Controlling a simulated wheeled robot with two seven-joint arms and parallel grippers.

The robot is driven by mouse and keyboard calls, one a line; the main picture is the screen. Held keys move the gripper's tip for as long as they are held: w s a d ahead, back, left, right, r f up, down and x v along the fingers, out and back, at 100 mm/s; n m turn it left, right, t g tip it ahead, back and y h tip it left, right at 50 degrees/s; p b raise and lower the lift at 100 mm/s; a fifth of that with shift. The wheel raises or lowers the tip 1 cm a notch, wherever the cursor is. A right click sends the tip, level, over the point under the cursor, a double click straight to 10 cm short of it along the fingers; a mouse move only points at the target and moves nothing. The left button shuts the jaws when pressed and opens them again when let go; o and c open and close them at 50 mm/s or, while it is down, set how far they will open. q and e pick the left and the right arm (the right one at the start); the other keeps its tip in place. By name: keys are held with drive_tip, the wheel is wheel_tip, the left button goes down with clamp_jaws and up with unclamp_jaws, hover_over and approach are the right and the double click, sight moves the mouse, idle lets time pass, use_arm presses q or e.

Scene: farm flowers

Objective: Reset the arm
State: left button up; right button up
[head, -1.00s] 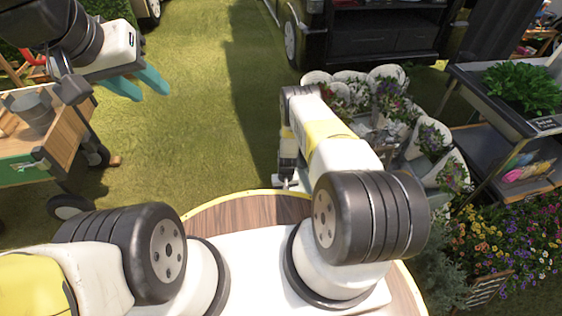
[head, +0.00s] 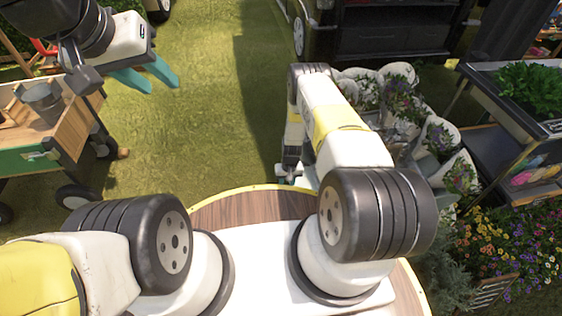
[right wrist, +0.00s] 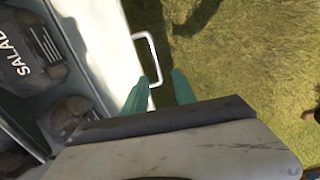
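My left gripper (head: 148,76) is at the upper left of the head view. Its two teal fingers are apart, with nothing between them, above the grass near the wooden cart. My right arm (head: 335,125) reaches forward and down in the middle of the head view, and its fingers are not clear there. In the right wrist view my right gripper (right wrist: 160,86) has its teal fingers apart. A white handle (right wrist: 155,60) on a pale panel shows just beyond and between the fingertips. I cannot tell whether they touch it.
A wooden cart (head: 92,85) with a metal bucket (head: 42,100) stands at left. White flower pots (head: 397,72) stand right of my right arm, near a dark stand (head: 500,100) with greens. A dark vehicle (head: 380,35) is behind. Open grass (head: 200,110) lies between.

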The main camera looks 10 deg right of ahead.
wheel_tip(320, 180, up, 2)
drive_tip(key=shift+r, duration=0.15)
idle(0.4)
